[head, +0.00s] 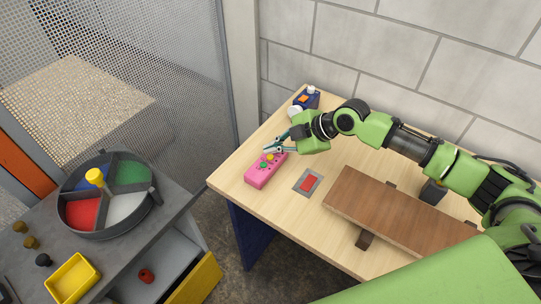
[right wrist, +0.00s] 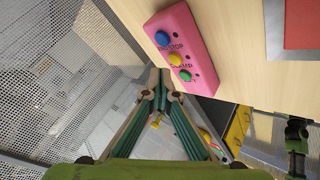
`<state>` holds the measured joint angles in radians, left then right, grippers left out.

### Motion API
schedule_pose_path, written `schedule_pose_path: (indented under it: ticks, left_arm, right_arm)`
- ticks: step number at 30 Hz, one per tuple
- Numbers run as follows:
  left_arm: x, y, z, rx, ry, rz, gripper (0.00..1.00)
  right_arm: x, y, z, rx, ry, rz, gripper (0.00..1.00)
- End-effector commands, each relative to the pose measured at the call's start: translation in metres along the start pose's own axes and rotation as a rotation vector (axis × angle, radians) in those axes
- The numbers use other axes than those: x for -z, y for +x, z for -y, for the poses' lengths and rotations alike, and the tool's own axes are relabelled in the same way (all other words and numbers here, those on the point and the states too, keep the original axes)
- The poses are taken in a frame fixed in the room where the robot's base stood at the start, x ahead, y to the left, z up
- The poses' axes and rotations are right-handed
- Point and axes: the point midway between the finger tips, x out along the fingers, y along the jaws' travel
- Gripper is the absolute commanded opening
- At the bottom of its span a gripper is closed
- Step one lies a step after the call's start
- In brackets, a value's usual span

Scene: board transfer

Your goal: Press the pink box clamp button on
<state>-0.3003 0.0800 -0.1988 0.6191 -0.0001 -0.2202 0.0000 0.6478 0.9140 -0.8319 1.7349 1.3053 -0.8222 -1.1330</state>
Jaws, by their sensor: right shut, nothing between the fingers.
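The pink button box (head: 262,176) lies on the wooden table near its left edge. In the right wrist view the pink box (right wrist: 200,38) shows a blue button (right wrist: 162,38), a yellow button (right wrist: 175,59) and a green button (right wrist: 185,75), with dark lettering too small to read surely. My right gripper (head: 268,149) is shut and empty, above the far end of the box; its fingertips (right wrist: 162,77) show just beside the box in the wrist view. I cannot tell whether they touch it. My left gripper is not in view.
A red square on a grey plate (head: 301,188) and a brown board (head: 390,210) lie right of the box. A dark blue device (head: 312,101) stands behind. A grey cart (head: 150,235) holds a round divided tray (head: 147,208) and a yellow bin (head: 72,279).

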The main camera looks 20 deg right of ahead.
Motion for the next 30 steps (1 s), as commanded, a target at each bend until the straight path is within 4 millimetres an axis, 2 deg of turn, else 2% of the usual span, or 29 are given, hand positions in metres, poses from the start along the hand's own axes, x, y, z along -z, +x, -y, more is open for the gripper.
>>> schedule_pose_path:
  ticks: [30]
  left_arm:
    - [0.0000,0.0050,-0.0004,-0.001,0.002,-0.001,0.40]
  right_arm:
    - [-0.0044,0.0060,0.0044,0.000,0.000,0.000,0.00]
